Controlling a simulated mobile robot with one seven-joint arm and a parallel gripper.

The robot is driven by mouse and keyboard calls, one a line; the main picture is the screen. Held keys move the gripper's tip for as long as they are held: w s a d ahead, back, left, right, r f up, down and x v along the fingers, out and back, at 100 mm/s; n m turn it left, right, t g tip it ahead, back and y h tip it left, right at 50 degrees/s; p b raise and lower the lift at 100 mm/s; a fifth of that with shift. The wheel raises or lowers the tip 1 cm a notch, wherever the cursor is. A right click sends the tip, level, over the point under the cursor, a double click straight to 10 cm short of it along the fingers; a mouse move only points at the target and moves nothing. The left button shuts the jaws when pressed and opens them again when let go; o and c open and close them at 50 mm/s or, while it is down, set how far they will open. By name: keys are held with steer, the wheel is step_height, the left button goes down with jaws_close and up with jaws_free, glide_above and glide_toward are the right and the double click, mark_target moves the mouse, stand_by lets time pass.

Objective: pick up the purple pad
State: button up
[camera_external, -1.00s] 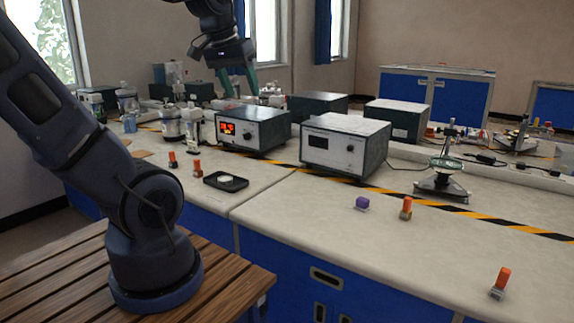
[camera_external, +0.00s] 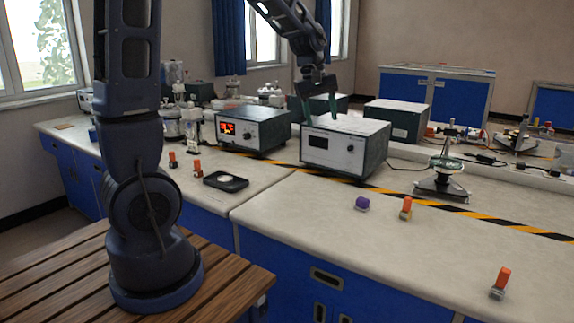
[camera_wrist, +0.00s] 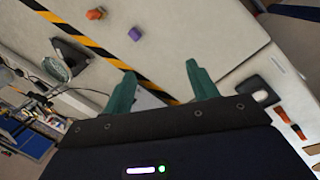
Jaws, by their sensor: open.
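In the wrist view the purple pad (camera_wrist: 135,34) is at the upper middle, well beyond the fingertips.
An orange-topped block (camera_external: 406,208) stands close right of the pad, another orange block (camera_external: 501,283) farther right. A grey instrument box (camera_external: 345,145) and a stand (camera_external: 441,180) are behind. A black tray (camera_external: 226,181) lies left. The bench front is mostly clear.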

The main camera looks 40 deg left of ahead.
steer(key=w+d+f+n+g, duration=0.1)
steer(key=w+d+f+n, duration=0.2)
steer(key=w+d+f, duration=0.4)
steer(key=n, duration=0.3)
glide_toward(363, 198)
steer(key=shift+g+y, duration=0.3)
steer(key=shift+d+f, duration=0.3)
steer(key=shift+f, duration=1.45)
steer(key=shift+d+f, duration=0.35)
steer(key=shift+f, duration=1.4)
steer(key=shift+d+f, duration=0.3)
steer(key=shift+f, duration=1.4)
steer(key=c, duration=1.1)
steer(key=shift+o, duration=0.2)
steer(key=shift+r, duration=0.15)
